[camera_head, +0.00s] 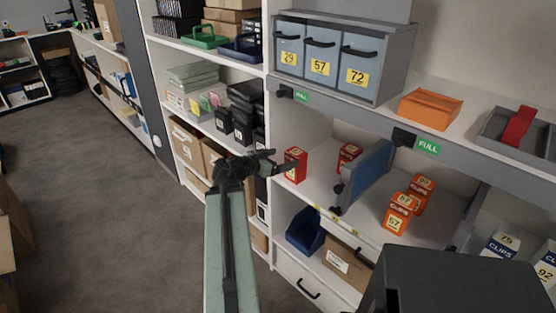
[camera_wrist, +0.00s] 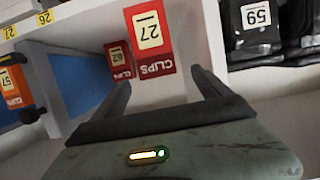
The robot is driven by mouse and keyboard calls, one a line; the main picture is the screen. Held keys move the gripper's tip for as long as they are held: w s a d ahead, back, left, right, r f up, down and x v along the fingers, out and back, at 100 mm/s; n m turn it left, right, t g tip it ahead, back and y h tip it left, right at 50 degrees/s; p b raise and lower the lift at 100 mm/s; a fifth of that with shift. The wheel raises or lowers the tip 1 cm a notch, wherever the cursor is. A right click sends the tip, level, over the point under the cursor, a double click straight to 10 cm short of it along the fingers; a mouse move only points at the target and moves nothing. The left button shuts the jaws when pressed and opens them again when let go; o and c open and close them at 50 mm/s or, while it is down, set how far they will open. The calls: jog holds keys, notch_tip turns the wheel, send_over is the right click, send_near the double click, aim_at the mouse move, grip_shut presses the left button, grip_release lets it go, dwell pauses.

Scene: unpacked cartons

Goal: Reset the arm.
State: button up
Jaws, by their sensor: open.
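My gripper (camera_head: 280,161) is open in front of the middle shelf, and its arm reaches up from the bottom of the head view. In the wrist view, my gripper (camera_wrist: 160,88) has its two dark fingers spread with nothing held between them. A red clips box marked 27 (camera_wrist: 150,40) stands just beyond the fingertips; it also shows in the head view (camera_head: 295,159). I cannot tell whether a finger touches it. A second red box marked 62 (camera_wrist: 119,58) stands further back.
A blue divider (camera_head: 367,177) stands right of the red boxes, with orange clips boxes (camera_head: 397,213) beyond it. Black containers marked 59 (camera_wrist: 255,45) sit in the neighbouring bay. Grey drawers (camera_head: 340,60) stand on the shelf above. Open floor (camera_head: 110,150) lies left.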

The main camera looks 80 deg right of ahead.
jog(key=shift+s+d, duration=0.1)
jog(key=shift+s, duration=0.25)
jog(key=shift+w, duration=0.1)
